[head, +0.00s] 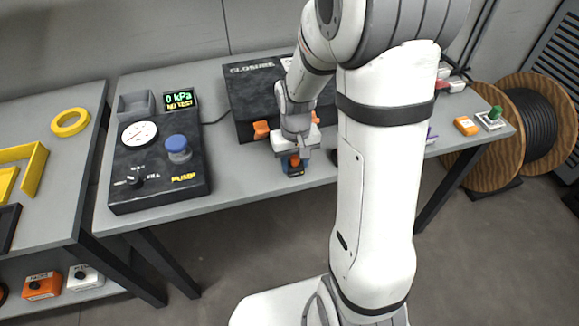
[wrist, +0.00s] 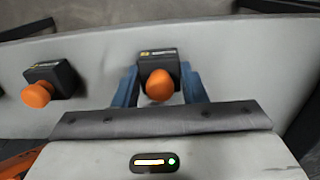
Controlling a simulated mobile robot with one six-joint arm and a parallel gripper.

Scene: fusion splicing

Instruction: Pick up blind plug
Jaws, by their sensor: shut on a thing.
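A blind plug with a rounded orange head (wrist: 160,85) sits at a small black block (wrist: 158,58) in the wrist view. My gripper's blue fingers (wrist: 158,76) stand on both sides of it and are shut on it. In the head view my gripper (head: 294,162) points down at the table's front edge, with the orange head (head: 295,161) between its fingers. I cannot tell whether the black block is lifted off the table. A second black block (wrist: 62,74) with an orange head (wrist: 37,95) stands to the left in the wrist view, apart from my gripper.
The black closure case (head: 262,86) stands behind my gripper, with an orange part (head: 261,130) at its front. The pump box (head: 158,165) with gauge and display is at left. An orange block (head: 466,126) lies at the right end. A cable reel (head: 500,140) stands beyond.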

